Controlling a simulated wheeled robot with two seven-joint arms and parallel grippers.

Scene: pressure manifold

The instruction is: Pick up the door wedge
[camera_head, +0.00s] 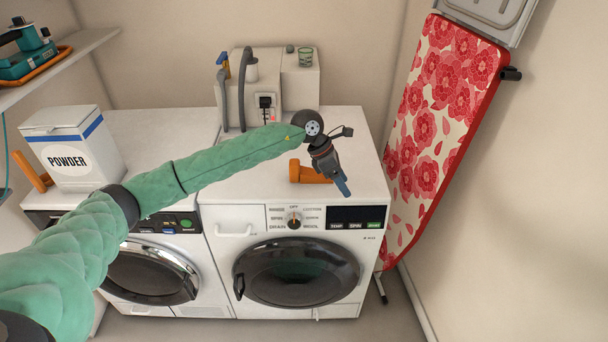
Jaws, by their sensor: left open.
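An orange piece (309,174), which looks like the door wedge, lies on the white top of the right-hand machine (240,178). My left arm reaches in from the left across both machines. My left gripper (343,186) points down over the front right part of that top, just right of the orange piece. It is open, and nothing shows between its fingers. The gripper overlaps the right end of the orange piece in the picture, so I cannot tell whether they touch. My right gripper is out of view.
A powder box (84,150) stands on the left machine, with an orange strip (32,171) beside it. A red floral ironing board (437,115) leans at the right.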

